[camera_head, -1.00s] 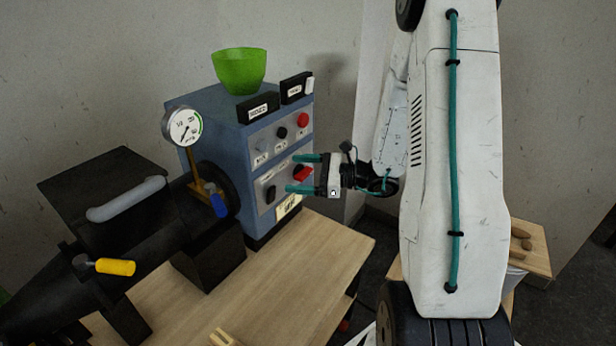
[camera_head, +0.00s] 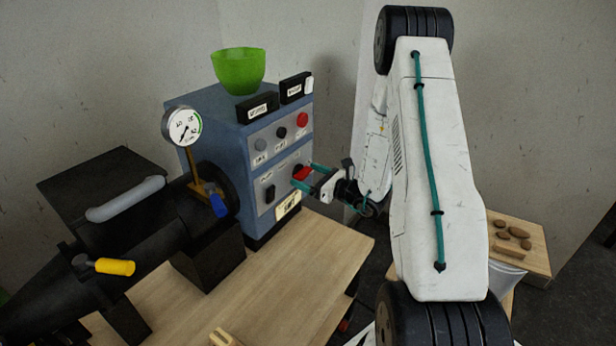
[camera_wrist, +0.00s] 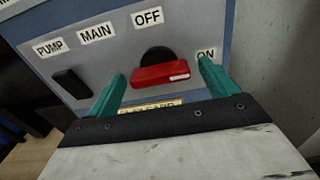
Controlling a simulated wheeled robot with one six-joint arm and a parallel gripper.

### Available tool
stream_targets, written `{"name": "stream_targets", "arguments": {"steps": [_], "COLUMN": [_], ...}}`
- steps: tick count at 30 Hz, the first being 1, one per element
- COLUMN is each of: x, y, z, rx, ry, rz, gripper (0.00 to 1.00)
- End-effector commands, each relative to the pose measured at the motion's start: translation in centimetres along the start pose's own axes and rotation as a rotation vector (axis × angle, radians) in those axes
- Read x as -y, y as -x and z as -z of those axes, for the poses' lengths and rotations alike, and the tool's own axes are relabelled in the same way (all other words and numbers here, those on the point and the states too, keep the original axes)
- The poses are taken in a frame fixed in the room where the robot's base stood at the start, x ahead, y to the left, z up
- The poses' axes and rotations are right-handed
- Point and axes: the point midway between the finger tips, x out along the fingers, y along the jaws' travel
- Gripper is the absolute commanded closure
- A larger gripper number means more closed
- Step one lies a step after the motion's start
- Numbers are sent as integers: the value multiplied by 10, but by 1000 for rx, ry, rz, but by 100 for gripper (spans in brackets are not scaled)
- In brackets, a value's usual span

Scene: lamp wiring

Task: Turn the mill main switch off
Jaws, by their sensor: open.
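The mill's main switch (camera_head: 301,173) is a red handle on the lower panel of the blue cabinet. In the wrist view the red handle (camera_wrist: 160,75) lies nearly level in front of a dark round dial, its right end toward the ON label (camera_wrist: 206,54). The OFF label (camera_wrist: 148,17) is above the dial, with the MAIN label (camera_wrist: 96,32) to its left. My gripper (camera_head: 302,176) is open at the panel. In the wrist view its teal fingers (camera_wrist: 160,69) stand on either side of the handle, with gaps showing. I cannot tell their exact depth.
A black pump switch (camera_wrist: 70,83) is left of the handle. Above are an upper panel with a red button (camera_head: 302,119) and a green bowl (camera_head: 239,69) on the cabinet (camera_head: 222,145). The black mill barrel and gauge (camera_head: 184,126) stand left.

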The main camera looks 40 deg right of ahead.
Motion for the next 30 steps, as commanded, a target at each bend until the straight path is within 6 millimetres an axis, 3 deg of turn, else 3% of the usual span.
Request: {"name": "stream_targets", "arguments": {"steps": [8, 13, 14, 23, 30], "x": [0, 0, 0, 0, 0], "y": [-3, -3, -3, -2, -2], "z": [0, 0, 0, 0, 0], "rx": [0, 0, 0, 1, 0], "ry": [1, 1, 1, 25, 139], "rz": [0, 0, 0, 0, 0], "gripper": [15, 56, 59, 59, 59]}}
